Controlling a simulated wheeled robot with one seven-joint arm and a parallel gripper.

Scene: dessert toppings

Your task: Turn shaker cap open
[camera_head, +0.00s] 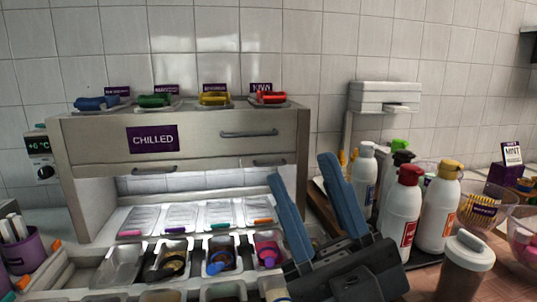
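The shaker (462,275) stands upright at the lower right, with a brown body and a white cap (468,247) with a raised knob. Its base runs toward the bottom edge of the picture. Whether the cap is open or closed is hard to tell. My gripper (302,168) is at the lower middle, to the left of the shaker and apart from it. Its two blue fingers point up and stand apart, with nothing visible between them. My gripper hides part of the counter and the right end of the topping pans.
Squeeze bottles (402,212) with red, yellow, green and other caps stand close behind the shaker. A clear bowl (521,238) is at its right. The steel chilled cabinet (210,140) and several topping pans (122,266) fill the left. A wall dispenser (384,97) hangs behind.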

